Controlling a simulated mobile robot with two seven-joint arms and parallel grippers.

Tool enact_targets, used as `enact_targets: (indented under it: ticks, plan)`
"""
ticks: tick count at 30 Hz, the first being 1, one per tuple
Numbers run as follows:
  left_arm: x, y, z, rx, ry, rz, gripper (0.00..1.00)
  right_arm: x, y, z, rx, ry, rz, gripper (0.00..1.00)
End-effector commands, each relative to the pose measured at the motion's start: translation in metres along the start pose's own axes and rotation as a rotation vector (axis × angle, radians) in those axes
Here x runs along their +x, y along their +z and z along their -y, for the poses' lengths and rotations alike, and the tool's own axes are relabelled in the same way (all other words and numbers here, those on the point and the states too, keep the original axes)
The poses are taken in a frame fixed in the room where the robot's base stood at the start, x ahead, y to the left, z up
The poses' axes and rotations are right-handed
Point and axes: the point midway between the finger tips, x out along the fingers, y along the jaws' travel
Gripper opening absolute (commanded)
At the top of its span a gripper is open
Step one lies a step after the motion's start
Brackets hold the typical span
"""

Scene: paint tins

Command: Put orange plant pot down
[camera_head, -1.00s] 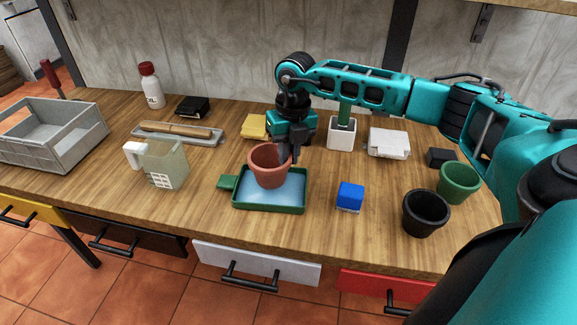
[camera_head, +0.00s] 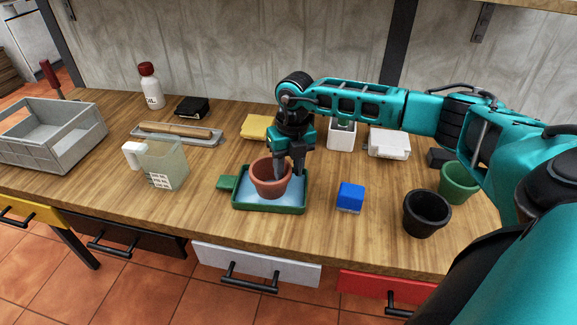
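The orange plant pot (camera_head: 268,186) stands upright in the green paint tray (camera_head: 240,205), on its pale blue inner surface. My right gripper (camera_head: 289,171) points down at the pot's right side. Its fingers are spread, one inside the pot's mouth and the other outside the right rim, with a gap visible between them. Part of the pot's mouth is hidden by the inner finger. My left gripper is not in view.
A blue block (camera_head: 350,197) lies right of the tray, with black (camera_head: 426,214) and green (camera_head: 459,183) pots further right. A translucent jug (camera_head: 165,166) stands to the left. A white planter (camera_head: 341,138) is behind.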

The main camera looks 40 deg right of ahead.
Motion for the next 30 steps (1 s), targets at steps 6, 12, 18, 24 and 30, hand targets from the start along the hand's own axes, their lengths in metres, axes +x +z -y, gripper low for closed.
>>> enact_targets:
  ticks: [6,12,18,24,30]
  plan:
    - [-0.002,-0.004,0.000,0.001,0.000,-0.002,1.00,-0.006,0.000,-0.001,0.000,0.001,0.001,0.40]
    - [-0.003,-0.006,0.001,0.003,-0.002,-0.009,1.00,-0.038,0.001,0.000,0.000,0.000,0.005,0.40]
    - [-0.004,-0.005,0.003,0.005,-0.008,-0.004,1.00,-0.082,0.001,0.000,0.000,0.000,0.005,0.40]
    - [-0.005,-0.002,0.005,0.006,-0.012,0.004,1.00,-0.113,0.001,0.000,0.000,0.001,0.003,0.40]
    - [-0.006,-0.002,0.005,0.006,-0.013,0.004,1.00,-0.123,0.000,0.000,0.000,0.001,0.000,0.40]
